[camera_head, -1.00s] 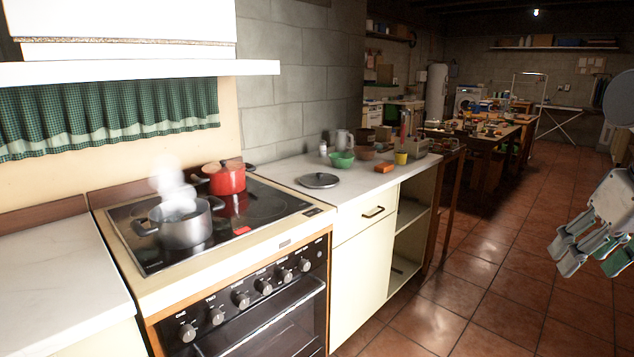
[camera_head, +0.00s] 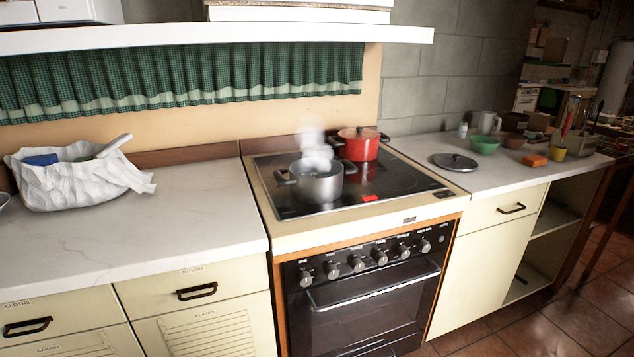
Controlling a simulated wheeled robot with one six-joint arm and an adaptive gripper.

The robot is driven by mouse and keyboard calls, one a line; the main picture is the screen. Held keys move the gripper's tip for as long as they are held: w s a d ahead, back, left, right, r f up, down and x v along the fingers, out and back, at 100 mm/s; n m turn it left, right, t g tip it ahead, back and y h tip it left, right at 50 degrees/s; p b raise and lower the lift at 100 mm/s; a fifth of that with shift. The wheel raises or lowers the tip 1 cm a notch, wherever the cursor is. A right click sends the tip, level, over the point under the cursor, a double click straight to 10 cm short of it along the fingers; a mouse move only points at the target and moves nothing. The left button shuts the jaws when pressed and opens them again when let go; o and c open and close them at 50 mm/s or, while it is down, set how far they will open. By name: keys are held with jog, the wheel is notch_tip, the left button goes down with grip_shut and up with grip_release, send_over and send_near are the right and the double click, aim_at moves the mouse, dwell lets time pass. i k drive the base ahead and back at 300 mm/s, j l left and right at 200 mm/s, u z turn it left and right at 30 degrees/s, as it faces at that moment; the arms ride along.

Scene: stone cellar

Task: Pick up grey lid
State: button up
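The grey lid (camera_head: 455,162) is a flat round disc with a small dark knob. It lies on the white counter (camera_head: 484,183) just right of the stove. A grey pot (camera_head: 318,187) without a lid steams on the front of the black hob. My gripper is outside the view.
The stove (camera_head: 362,290) juts between two counters. A green bowl (camera_head: 484,145), an orange block (camera_head: 534,160) and a yellow cup (camera_head: 557,152) stand right of the lid. A white cloth-lined basket (camera_head: 75,180) stands on the left counter. A shelf (camera_head: 220,37) overhangs the stove.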

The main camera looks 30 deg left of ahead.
aim_at(458, 162)
jog(key=i+l+z, duration=0.15)
jog(key=i+z, duration=0.6)
jog(key=i, duration=0.2)
jog(key=i+j+z, duration=0.1)
jog(key=i+z, duration=0.3)
jog(key=i+u, duration=0.2)
jog(key=i, duration=0.2)
jog(key=i+l+u, duration=0.2)
jog(key=i, duration=0.2)
jog(key=i+u, duration=0.15)
jog(key=u, duration=0.25)
jog(key=i+u, duration=0.15)
jog(key=u, duration=0.3)
jog(key=i+u, duration=0.15)
jog(key=u, duration=0.25)
jog(key=i+u, duration=0.15)
jog(key=u, duration=0.25)
jog(key=i+u, duration=0.15)
jog(key=u, duration=0.2)
jog(key=i+u, duration=0.15)
jog(key=u, duration=0.25)
jog(key=i+l+u, duration=0.1)
jog(key=u, duration=0.3)
